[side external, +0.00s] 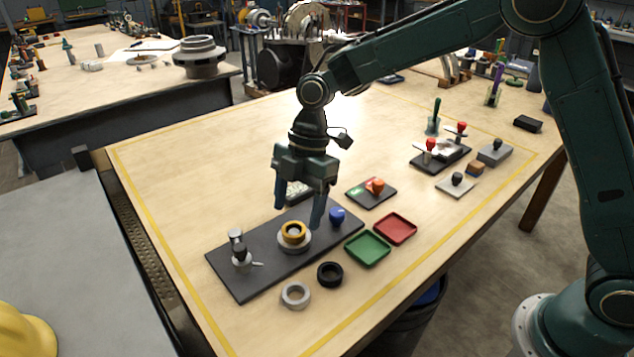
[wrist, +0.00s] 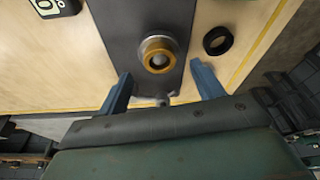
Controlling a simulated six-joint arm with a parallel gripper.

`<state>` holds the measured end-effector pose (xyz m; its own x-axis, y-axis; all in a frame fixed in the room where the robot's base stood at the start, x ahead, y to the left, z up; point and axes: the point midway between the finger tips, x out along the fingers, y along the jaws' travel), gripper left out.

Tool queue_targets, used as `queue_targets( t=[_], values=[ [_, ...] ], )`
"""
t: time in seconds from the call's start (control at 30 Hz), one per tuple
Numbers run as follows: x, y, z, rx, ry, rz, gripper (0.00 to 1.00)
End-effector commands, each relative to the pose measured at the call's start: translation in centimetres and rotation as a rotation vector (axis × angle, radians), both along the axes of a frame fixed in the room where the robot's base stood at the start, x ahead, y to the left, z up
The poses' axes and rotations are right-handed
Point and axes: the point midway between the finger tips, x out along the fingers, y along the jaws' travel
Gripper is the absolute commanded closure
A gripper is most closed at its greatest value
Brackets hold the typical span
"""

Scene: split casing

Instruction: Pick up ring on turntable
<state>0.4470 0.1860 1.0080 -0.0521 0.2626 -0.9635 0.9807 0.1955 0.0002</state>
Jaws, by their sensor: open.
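A yellow-gold ring (side external: 293,231) sits on a round silver turntable (side external: 294,243) on a dark base plate (side external: 240,278). In the wrist view the gold ring (wrist: 148,58) shows from above, with the turntable's silver rim (wrist: 158,40) around it. My gripper (side external: 299,212) is open and empty, its blue fingers pointing down above the plate. In the wrist view my gripper's fingers (wrist: 166,82) are spread wide, and the ring lies beyond the fingertips, between their lines. No contact with the ring shows.
A blue knob (side external: 337,215) and a dark-knobbed clamp (side external: 241,252) stand on the plate either side of the turntable. A black ring (side external: 330,274) and a grey ring (side external: 296,295) lie in front. Green (side external: 367,248) and red (side external: 395,228) trays lie to the right.

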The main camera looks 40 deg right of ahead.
Motion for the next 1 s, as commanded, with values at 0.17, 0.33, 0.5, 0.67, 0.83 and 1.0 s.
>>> queue_targets(
  t=[0.17,0.33,0.5,0.67,0.83,1.0],
  values=[
    [-0.1,0.6,-2.1,-0.001,0.004,0.001,0.33],
    [-0.2,0.9,-3.2,-0.001,0.001,-0.001,0.33],
    [-0.2,0.9,-3.4,-0.001,0.0,0.0,0.33],
    [-0.2,0.9,-3.4,0.0,0.0,0.0,0.33],
    [-0.2,0.9,-3.4,0.0,0.0,0.0,0.33],
    [-0.2,0.9,-3.3,0.0,0.0,0.0,0.61]
  ],
)
